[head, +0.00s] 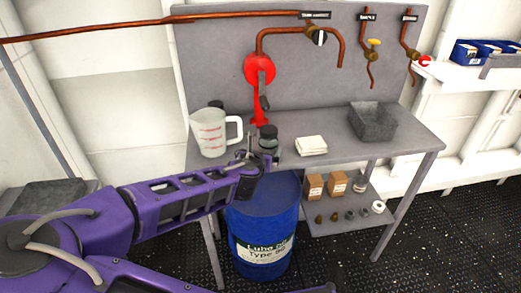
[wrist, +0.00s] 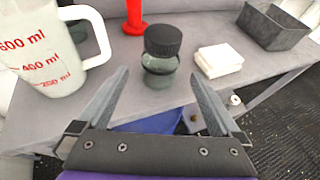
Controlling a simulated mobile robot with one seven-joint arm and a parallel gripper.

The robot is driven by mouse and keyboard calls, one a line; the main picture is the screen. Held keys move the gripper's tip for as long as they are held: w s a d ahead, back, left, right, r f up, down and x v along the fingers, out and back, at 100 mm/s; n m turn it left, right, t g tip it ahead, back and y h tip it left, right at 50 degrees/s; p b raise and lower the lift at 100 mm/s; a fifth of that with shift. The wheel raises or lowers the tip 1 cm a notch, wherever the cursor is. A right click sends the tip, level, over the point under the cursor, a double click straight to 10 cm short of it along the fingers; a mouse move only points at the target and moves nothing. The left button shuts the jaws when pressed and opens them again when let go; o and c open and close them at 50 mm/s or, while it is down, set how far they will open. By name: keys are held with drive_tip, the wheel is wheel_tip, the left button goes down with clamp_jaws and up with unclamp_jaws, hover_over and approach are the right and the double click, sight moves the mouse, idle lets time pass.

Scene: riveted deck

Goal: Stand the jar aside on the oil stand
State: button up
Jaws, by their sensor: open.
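A small glass jar (wrist: 160,72) with a black ribbed lid stands upright on the grey metal bench (wrist: 215,95), near its front edge. In the head view the jar (head: 268,131) is beside a red hanging part and partly hidden by my gripper (head: 262,157). In the wrist view my gripper (wrist: 161,78) is open and empty, with its fingers reaching toward the jar from the front, one to each side. I cannot tell whether the jar is between the fingertips or just beyond them. No label marks which surface is the oil stand.
A measuring jug (head: 210,134) stands left of the jar, with another dark item behind it. A white cloth stack (head: 311,146) and a grey bin (head: 373,124) are to the right. A blue oil drum (head: 262,225) stands below. Copper pipes with valves run above.

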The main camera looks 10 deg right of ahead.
drive_tip(key=shift+p+v, duration=0.3)
drive_tip(key=shift+v, duration=1.75)
